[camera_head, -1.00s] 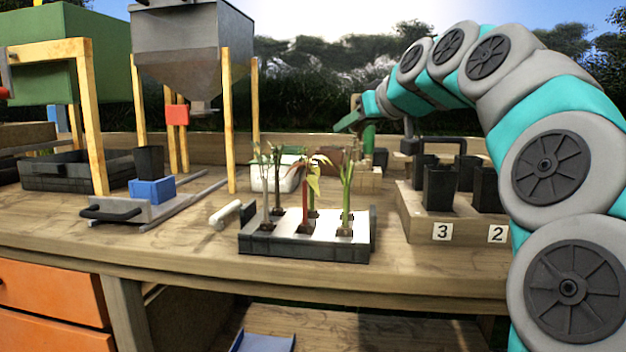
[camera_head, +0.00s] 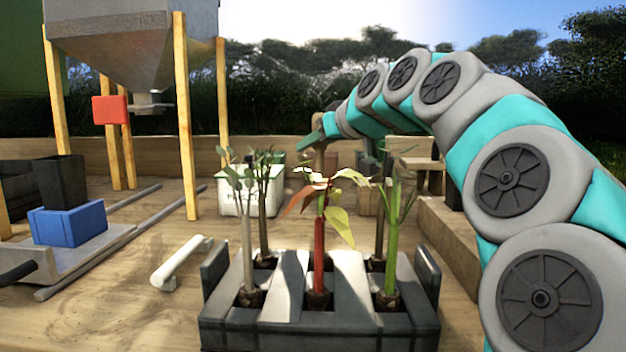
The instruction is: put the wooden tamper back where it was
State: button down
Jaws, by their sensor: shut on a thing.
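My gripper (camera_head: 318,138) is at the far end of my arm, above the back of the bench and behind the seedlings. It is small in view and partly hidden by leaves. A brown upright piece, seemingly the wooden tamper (camera_head: 319,158), shows just under its teal fingers, and the gripper appears shut on it. The tamper's lower end is hidden behind the red-stemmed plant (camera_head: 319,235), so I cannot tell whether it touches anything. A white tub (camera_head: 235,200) stands to the left of it. A wooden stand (camera_head: 424,165) is to the right.
A dark tray (camera_head: 320,335) of several seedlings stands in front. A white handle-like piece (camera_head: 180,262) lies left of it. Further left are a blue block (camera_head: 68,222) with a black pot (camera_head: 60,182), rails and a hopper (camera_head: 135,40) on wooden legs. A wooden block (camera_head: 455,235) is at right.

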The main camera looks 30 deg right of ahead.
aim_at(317, 163)
jog(key=shift+f+b, duration=0.85)
jog(key=shift+f, duration=1.45)
jog(key=shift+f, duration=0.15)
jog(key=c, duration=0.6)
grip_release()
jog(key=shift+r, duration=0.25)
jog(key=v, duration=1.2)
